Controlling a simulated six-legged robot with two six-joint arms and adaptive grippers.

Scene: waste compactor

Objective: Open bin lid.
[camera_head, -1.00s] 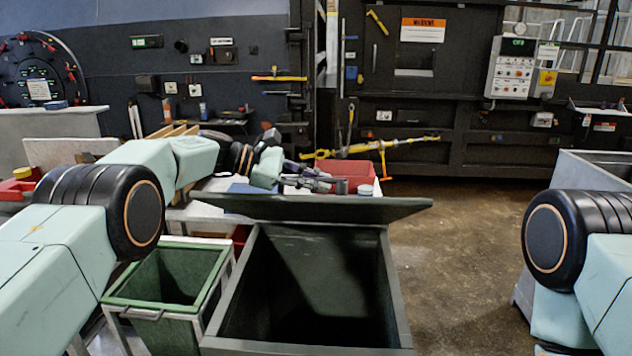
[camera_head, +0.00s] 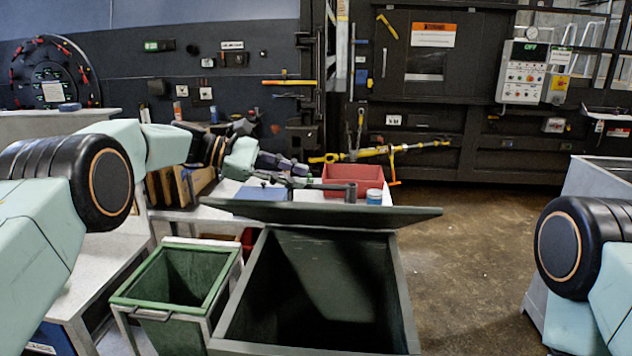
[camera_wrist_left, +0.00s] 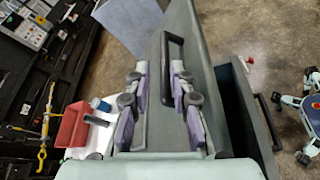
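The large dark green bin (camera_head: 398,295) stands open in front of me. Its lid (camera_head: 400,216) is raised along the bin's far edge, seen nearly edge-on in the head view. In the left wrist view the lid (camera_wrist_left: 205,60) shows its outer face with a dark bar handle (camera_wrist_left: 180,55). My left gripper (camera_head: 312,177) is just behind the raised lid. In the wrist view its purple-and-grey fingers (camera_wrist_left: 158,95) are spread apart with nothing held between them; whether they touch the lid I cannot tell. My right gripper is out of view; only my right arm shows.
A smaller green bin (camera_head: 122,296) stands left of the large one. Behind the lid is a table with a red box (camera_head: 352,176) and a small blue-and-white container (camera_head: 374,197). A control panel (camera_head: 522,72) is on the far wall. Floor at the right is clear.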

